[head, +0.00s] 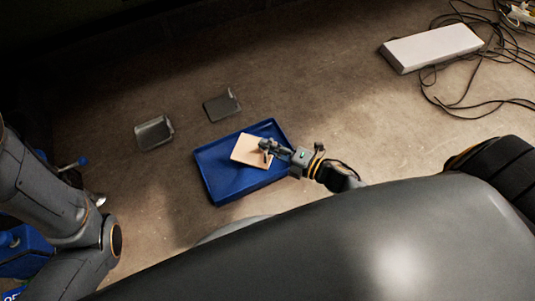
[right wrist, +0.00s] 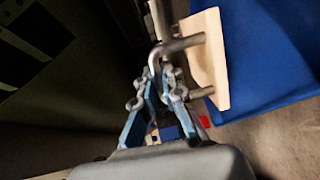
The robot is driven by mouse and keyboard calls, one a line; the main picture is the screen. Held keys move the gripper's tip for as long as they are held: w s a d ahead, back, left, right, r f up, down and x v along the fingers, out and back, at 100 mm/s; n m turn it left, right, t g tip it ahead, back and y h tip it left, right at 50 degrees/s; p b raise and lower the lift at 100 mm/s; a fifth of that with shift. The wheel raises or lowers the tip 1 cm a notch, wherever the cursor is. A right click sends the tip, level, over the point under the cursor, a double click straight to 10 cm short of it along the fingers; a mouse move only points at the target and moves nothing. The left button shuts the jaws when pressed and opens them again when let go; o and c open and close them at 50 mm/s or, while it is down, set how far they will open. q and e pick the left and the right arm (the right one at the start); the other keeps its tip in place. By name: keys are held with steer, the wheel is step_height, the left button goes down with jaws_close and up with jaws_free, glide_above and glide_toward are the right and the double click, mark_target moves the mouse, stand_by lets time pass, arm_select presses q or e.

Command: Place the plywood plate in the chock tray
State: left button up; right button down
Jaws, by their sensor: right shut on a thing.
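The plywood plate (head: 248,149) is a light tan square with a metal handle. In the head view it is over the blue chock tray (head: 228,186), within its outline; I cannot tell if it touches the tray floor. My right gripper (head: 268,148) reaches in over the tray's right side and is shut on the plate's handle. In the right wrist view the gripper (right wrist: 165,85) closes around the bent metal handle, with the plate (right wrist: 208,60) beside it and the blue tray (right wrist: 265,50) behind.
Two grey metal chocks, one nearer (head: 154,132) and one farther (head: 222,105), stand on the concrete floor behind the tray. A white box (head: 432,48) and loose black cables (head: 465,95) lie at the upper right. The floor between is clear.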

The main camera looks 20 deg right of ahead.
mark_target(253, 146)
steer(key=shift+w+f+b, duration=0.35)
steer(key=shift+f, duration=0.1)
steer(key=f+b, duration=0.2)
steer(key=f, duration=0.1)
steer(key=shift+w+d+f, duration=0.1)
steer(key=shift+w+f, duration=0.1)
steer(key=shift+f, duration=0.05)
steer(key=shift+r, duration=0.15)
steer(key=c, duration=1.4)
jaws_free()
steer(key=shift+c, duration=0.2)
